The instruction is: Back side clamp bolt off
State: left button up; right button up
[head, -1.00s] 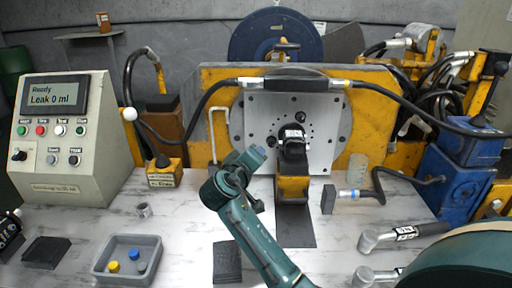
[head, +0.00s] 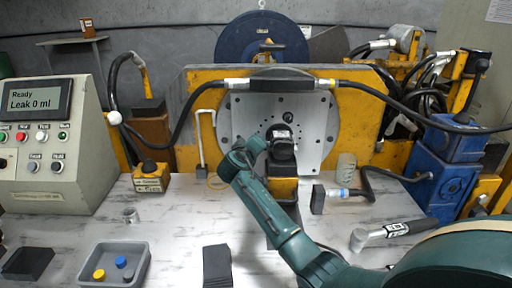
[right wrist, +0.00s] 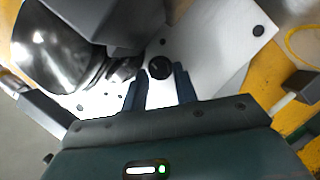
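The motor (head: 283,147) is a dark body in front of the pale mounting plate (head: 318,145), above a yellow block. One dark round bolt head (head: 288,117) shows on the plate above the motor. My right gripper (head: 262,147) is at the left side of the motor, its fingertips hard to make out there. In the right wrist view my right gripper (right wrist: 161,70) is open, with a dark bolt head (right wrist: 160,68) on the plate between its fingertips. I cannot tell whether the fingers touch it. My left gripper is not in view.
Black pads (head: 217,266) and a small metal ring (head: 130,215) lie on the table. A torque wrench (head: 390,231) lies at right. A black hose (head: 193,116) passes above the motor. A control box (head: 50,150) stands at left.

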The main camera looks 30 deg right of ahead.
grip_shut()
jog(key=shift+n, duration=0.3)
jog(key=shift+w+a+f+n+t+h+b, duration=0.15)
jog(key=shift+n+h, duration=0.4)
jog(key=shift+n, duration=0.6)
jog(key=shift+s+f+n+t+h+b, duration=0.15)
jog(key=shift+n+h, duration=0.35)
jog(key=shift+n, duration=0.7)
jog(key=shift+w+a+f+n+t+h, duration=0.1)
jog(key=shift+f+n+t+h, duration=0.15)
jog(key=shift+n+h, duration=0.6)
jog(key=shift+n, duration=0.5)
grip_release()
